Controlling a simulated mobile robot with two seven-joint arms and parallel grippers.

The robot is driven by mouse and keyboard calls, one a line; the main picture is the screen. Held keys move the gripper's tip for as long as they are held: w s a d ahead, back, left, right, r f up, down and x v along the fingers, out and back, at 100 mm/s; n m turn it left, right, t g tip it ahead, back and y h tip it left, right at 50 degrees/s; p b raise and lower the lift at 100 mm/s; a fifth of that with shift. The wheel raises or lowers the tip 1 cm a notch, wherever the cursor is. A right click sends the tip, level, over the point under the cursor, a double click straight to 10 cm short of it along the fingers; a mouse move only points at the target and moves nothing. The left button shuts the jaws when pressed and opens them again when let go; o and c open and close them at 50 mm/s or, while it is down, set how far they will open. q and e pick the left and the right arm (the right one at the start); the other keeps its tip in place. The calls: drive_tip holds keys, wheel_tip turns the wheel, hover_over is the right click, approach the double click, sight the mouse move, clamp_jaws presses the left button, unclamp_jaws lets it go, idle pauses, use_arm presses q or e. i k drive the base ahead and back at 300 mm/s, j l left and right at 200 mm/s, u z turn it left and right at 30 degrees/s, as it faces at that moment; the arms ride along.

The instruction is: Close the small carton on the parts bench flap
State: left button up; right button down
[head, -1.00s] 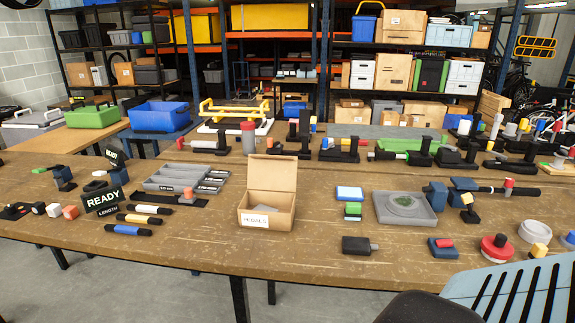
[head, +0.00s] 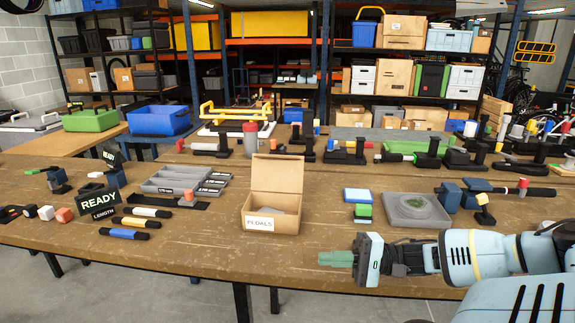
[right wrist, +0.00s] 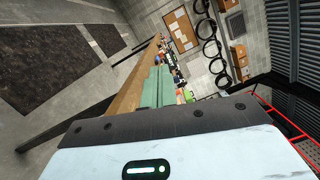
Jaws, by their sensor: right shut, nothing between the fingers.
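The small carton (head: 271,222) stands upright on the parts bench in the head view, with a white "PEDALS" label on its front. Its flap (head: 277,174) stands up at the back, so the carton is open. Something grey lies inside, partly hidden by the front wall. My right gripper (head: 322,259) is to the right of the carton and nearer the front edge, apart from it. Its green fingers are shut and empty, pointing left. The right wrist view shows the shut green fingers (right wrist: 158,88) too, with the bench edge beyond. My left gripper is not in view.
Left of the carton are a grey sectioned tray (head: 180,180), a "READY" sign (head: 101,202) and several coloured cylinders (head: 137,222). The bench (head: 215,262) directly before the carton is bare.

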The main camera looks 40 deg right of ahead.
sight(272, 174)
drive_tip(key=i+l, duration=0.35)
drive_tip(key=l, duration=0.15)
drive_tip(key=i+l, duration=0.35)
drive_tip(key=l, duration=0.2)
drive_tip(key=i+l, duration=0.35)
drive_tip(key=l, duration=0.15)
